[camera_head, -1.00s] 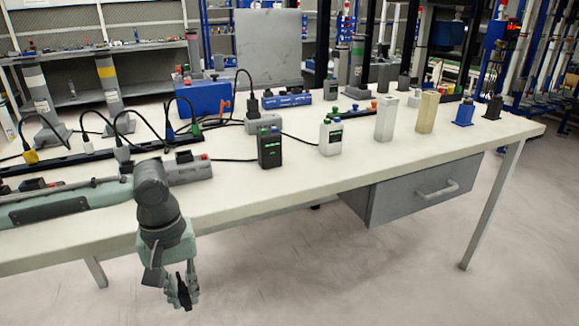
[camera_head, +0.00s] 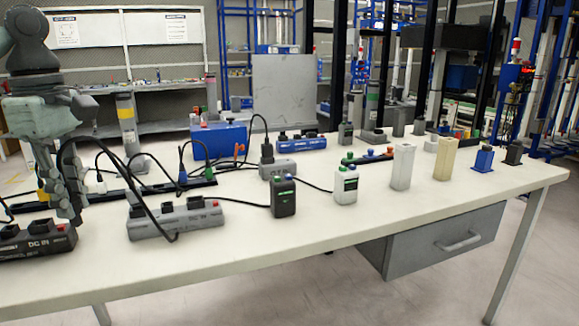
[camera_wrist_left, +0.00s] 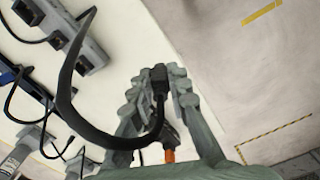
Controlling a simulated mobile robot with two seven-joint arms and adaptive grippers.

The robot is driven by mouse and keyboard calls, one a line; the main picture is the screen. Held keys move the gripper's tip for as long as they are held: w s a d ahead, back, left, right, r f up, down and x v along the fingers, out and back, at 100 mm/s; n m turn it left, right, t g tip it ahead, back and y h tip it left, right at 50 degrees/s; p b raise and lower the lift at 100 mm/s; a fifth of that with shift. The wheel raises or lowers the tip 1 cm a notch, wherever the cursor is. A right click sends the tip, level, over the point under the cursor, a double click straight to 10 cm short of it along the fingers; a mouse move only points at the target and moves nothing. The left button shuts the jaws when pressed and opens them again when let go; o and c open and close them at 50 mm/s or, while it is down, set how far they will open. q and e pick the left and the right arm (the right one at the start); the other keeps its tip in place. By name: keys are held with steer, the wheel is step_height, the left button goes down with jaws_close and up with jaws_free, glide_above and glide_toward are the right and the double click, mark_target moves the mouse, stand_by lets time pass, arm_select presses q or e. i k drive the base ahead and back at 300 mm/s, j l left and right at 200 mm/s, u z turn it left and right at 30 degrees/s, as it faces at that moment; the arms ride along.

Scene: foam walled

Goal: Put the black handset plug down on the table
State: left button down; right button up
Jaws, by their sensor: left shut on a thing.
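My left gripper (camera_head: 70,215) is at the left of the head view, fingers pointing down, beside the right end of the DC IN strip. It is shut on the black handset plug (camera_wrist_left: 158,76), seen between the fingers in the left wrist view; the fingers mostly hide it in the head view. Its black cable (camera_wrist_left: 67,75) loops away from the gripper over the table. The black handset (camera_head: 284,197) stands upright on the white table (camera_head: 330,235). In the wrist view, the plug is close to the table's front edge. Contact with the table cannot be told. My right gripper is not in view.
The dark DC IN strip (camera_head: 35,240) and a grey socket strip (camera_head: 180,222) lie near the front left. A white handset (camera_head: 345,186) and pale blocks (camera_head: 402,167) stand to the right. The tabletop in front of the black handset is clear.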

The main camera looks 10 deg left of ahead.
mark_target(223, 197)
steer(key=i, duration=0.9)
